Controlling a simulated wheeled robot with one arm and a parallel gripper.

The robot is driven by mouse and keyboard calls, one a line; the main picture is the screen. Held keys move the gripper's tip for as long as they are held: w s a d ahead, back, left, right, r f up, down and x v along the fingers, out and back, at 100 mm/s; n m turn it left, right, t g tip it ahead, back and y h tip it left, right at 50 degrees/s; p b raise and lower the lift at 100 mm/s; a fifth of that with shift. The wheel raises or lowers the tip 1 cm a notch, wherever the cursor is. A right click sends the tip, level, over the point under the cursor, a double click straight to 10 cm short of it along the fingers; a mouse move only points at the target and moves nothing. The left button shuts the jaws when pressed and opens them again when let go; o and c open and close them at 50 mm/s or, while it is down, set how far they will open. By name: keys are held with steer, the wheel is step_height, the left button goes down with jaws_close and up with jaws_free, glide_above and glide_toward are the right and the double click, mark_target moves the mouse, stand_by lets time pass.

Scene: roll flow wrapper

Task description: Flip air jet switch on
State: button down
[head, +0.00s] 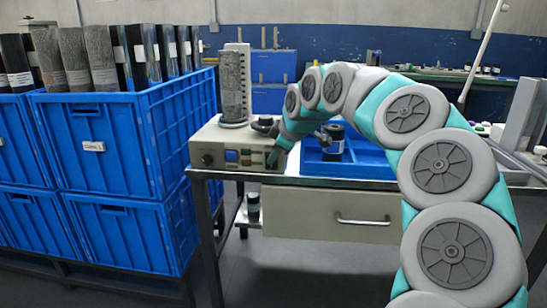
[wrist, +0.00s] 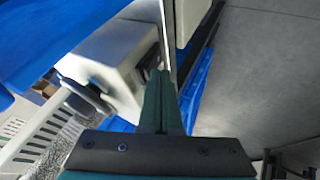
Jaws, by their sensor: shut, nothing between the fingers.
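The beige machine box (head: 215,140) stands on the left end of the metal table. Its front panel has a dark round knob (head: 207,160), a blue button (head: 231,155) and small controls beside it. My gripper (head: 272,161) is at the right end of this panel, fingers shut together with nothing between them. The fingertips cover that end of the panel, so I cannot make out a switch there or whether they touch it. In the wrist view, my shut fingers (wrist: 161,78) point up beside the pale box (wrist: 110,62), with its panel face hidden.
Blue crates (head: 110,205) with upright rolls stand close on the left. A blue tray (head: 350,170) with a dark jar (head: 333,138) lies right of the box. A drawer (head: 325,212) hangs under the table (head: 300,181). Floor in front is clear.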

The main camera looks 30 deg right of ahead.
steer(key=shift+r, duration=0.1)
steer(key=shift+w+d+p, duration=0.15)
steer(key=shift+w+p, duration=0.1)
steer(key=shift+p, duration=0.35)
steer(key=shift+r, duration=0.1)
steer(key=shift+r+p, duration=0.45)
steer(key=shift+r, duration=0.25)
steer(key=shift+s, duration=0.1)
